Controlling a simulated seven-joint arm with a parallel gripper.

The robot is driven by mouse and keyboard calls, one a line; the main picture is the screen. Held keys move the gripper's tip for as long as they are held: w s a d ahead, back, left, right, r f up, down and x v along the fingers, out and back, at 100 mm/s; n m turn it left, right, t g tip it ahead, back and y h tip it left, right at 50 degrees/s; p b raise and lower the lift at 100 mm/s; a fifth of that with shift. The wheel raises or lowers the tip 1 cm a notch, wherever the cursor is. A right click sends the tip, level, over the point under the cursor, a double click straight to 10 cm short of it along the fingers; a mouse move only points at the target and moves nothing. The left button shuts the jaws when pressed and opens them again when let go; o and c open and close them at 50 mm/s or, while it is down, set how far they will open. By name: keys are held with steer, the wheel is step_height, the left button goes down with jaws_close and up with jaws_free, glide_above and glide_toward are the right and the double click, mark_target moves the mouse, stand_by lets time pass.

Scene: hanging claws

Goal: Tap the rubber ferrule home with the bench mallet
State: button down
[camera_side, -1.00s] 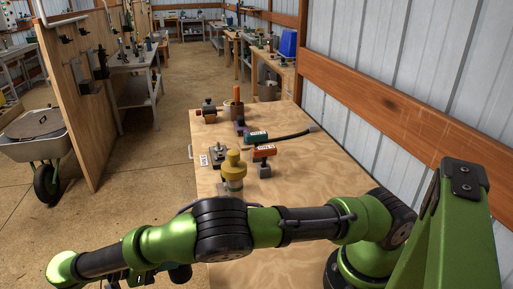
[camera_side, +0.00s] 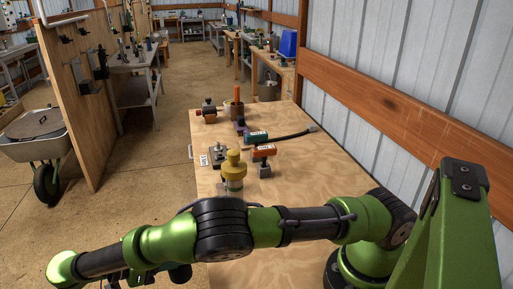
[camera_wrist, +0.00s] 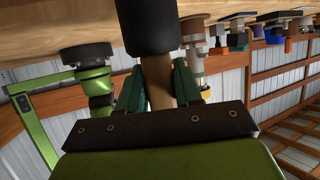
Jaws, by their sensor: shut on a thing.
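In the wrist view my gripper (camera_wrist: 158,74) has its green fingers shut on the pale wooden handle (camera_wrist: 160,95) of the bench mallet. The mallet's black head (camera_wrist: 152,24) is just beyond the fingertips, its top cut off by the frame. In the side view my arm hides most of the gripper and mallet. A stepped yellow piece (camera_side: 234,164), probably the ferrule, sits upright on a pale cylinder (camera_side: 233,186) on the bench. In the wrist view its yellow end (camera_wrist: 206,92) shows to the right of the fingers. The mallet appears apart from it.
The bench's right side is mostly clear.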

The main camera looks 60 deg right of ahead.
stand_by(0.5)
steer(key=w+d+r, duration=0.3)
steer(key=d+r, duration=0.2)
steer(key=d, duration=0.5)
steer(key=w+d+r+n+t, duration=0.1)
steer(key=w+d+r, duration=0.2)
steer(key=d, duration=0.8)
steer(key=w+d+r, duration=0.2)
steer(key=d+r, duration=0.5)
steer(key=d, duration=0.4)
steer(key=shift+w+d+r+h, duration=0.25)
steer(key=shift+w+r+h, duration=0.05)
steer(key=shift+w+r, duration=0.1)
steer(key=shift+f, duration=0.1)
steer(key=shift+f, duration=2.25)
steer(key=shift+f, duration=2.15)
